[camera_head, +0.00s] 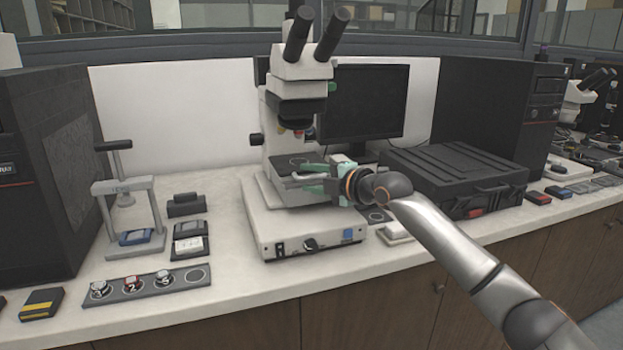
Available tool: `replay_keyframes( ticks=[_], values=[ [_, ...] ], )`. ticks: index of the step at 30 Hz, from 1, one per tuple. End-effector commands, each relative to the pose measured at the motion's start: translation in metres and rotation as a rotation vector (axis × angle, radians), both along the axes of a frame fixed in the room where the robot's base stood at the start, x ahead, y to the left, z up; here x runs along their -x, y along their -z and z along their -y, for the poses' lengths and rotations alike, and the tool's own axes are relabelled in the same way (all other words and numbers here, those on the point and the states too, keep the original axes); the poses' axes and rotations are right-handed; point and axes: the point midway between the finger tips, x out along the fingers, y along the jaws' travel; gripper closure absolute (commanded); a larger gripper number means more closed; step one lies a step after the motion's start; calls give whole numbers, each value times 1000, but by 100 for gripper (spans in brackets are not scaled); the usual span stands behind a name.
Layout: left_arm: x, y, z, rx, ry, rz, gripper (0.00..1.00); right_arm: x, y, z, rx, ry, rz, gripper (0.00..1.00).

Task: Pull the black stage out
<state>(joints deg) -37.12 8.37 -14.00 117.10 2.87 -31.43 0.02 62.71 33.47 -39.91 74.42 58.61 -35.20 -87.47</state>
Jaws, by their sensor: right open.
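The black stage (293,161) is a flat dark plate on the white microscope (277,213), below its objectives. My right gripper (292,178) comes in from the right, with its pale green and grey fingers at the front of the stage. Its fingers are open. I cannot tell whether they touch the stage or straddle its edge. The gripper and wrist hide the stage's front right part. My left gripper is not in view.
A small white press (126,187) with a blue block (136,237) stands at the left. A grey holder (145,284) with numbered round pieces lies in front. A black case (455,173) stands right of the microscope, with a monitor (362,103) behind.

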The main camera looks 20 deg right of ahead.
Motion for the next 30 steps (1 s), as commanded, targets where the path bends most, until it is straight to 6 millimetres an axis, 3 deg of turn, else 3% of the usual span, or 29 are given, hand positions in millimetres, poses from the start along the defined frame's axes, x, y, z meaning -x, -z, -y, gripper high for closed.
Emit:
replay_keyframes(
  ticks=[4,16,30],
  values=[
    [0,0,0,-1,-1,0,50,0,0,0,0,0,0,56],
    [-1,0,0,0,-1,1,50,0,1,0,1,0,-2,100],
    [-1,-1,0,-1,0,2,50,0,4,0,3,1,-8,100]
  ],
)
